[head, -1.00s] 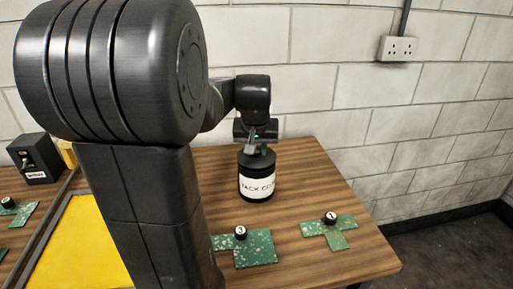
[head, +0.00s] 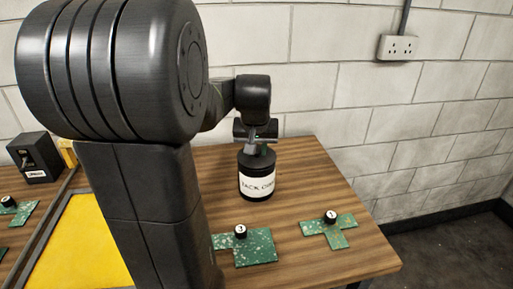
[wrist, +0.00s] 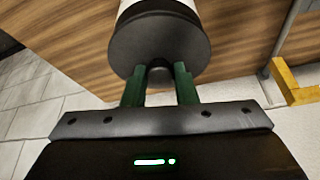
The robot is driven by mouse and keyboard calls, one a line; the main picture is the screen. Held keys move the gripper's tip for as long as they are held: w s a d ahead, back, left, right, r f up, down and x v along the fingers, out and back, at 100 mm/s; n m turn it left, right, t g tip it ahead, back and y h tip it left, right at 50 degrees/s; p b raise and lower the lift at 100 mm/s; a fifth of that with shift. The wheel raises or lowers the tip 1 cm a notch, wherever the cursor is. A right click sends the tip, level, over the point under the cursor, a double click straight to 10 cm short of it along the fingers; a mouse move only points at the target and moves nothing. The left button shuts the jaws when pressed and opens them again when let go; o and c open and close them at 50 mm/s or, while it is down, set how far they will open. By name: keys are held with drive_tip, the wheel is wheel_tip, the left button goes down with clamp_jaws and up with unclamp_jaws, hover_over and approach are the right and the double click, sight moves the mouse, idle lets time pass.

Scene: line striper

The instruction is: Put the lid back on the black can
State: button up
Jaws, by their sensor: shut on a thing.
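The black can (head: 258,174) stands upright on the wooden bench and has a white label with black lettering, only partly readable. Its black round lid (head: 256,157) is on top of it, and I see no clear gap between them. My gripper (head: 260,147) is above the can, pointing down. In the wrist view the green fingers of my gripper (wrist: 159,75) are shut on the knob in the middle of the lid (wrist: 158,42). Whether the lid is fully seated cannot be told.
Green speckled plates with black numbered knobs, one plate (head: 253,249) in front of the can and another (head: 336,235) to the right, lie on the bench (head: 312,190). A white socket (head: 397,48) is on the block wall behind. A black switch box (head: 36,158) stands at far left.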

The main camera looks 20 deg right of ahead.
idle(0.4)
drive_tip(key=o, duration=1.5)
drive_tip(key=shift+r+p, duration=2.95)
drive_tip(key=shift+r, duration=0.55)
clamp_jaws()
